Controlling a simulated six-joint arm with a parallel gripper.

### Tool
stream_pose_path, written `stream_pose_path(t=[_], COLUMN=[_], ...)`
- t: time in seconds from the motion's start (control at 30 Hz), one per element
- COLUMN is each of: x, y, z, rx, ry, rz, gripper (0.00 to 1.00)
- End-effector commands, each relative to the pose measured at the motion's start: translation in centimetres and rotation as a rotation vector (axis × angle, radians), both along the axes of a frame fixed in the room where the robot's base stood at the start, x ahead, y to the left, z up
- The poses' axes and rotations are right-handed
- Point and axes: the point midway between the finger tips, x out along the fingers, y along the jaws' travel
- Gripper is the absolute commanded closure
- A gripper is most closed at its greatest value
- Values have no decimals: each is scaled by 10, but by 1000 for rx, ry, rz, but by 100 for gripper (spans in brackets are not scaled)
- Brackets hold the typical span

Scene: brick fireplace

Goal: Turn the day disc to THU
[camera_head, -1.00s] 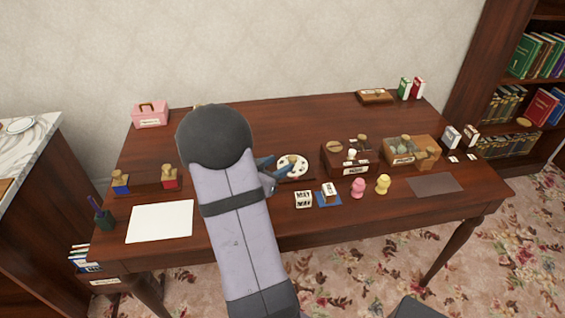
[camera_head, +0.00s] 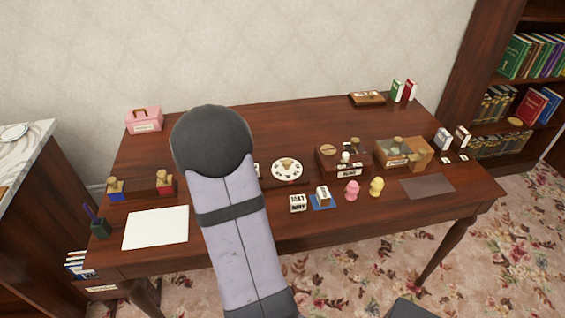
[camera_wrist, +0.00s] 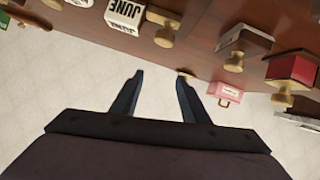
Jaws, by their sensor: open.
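The day disc (camera_head: 287,169) is a round white dial with dark marks around its rim and a brown knob in the middle. It lies near the middle of the desk; its lettering is too small to read. In the wrist view, a white piece at the top left edge may be part of it, but I cannot tell. My gripper (camera_wrist: 159,78) is open and empty, with two dark fingers apart over the pale wall. In the head view my arm hides the gripper. Nothing touches the disc.
A white JUNE block (camera_wrist: 125,14) shows in the wrist view. Right of the disc stand a wooden box (camera_head: 328,160) and a lighter tray (camera_head: 420,160). White paper (camera_head: 156,228) lies left.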

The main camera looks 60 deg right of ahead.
Motion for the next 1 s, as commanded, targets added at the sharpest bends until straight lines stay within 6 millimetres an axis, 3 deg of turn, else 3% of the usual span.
stream_pose_path(t=[0.1, 0.23, 0.4, 0.53, 0.77, 1.0], x=[23, 32, 26, 11, -34, -101], y=[26, 51, 71, 75, 50, -6], z=[5, 3, -3, -6, -12, -38], rx=[-45, -112, -222, -327, -553, -742], ry=[119, 269, 484, 679, 1123, 1753], rz=[227, 446, 682, 843, 1066, 1137], gripper=[59, 59, 59, 59, 59, 59])
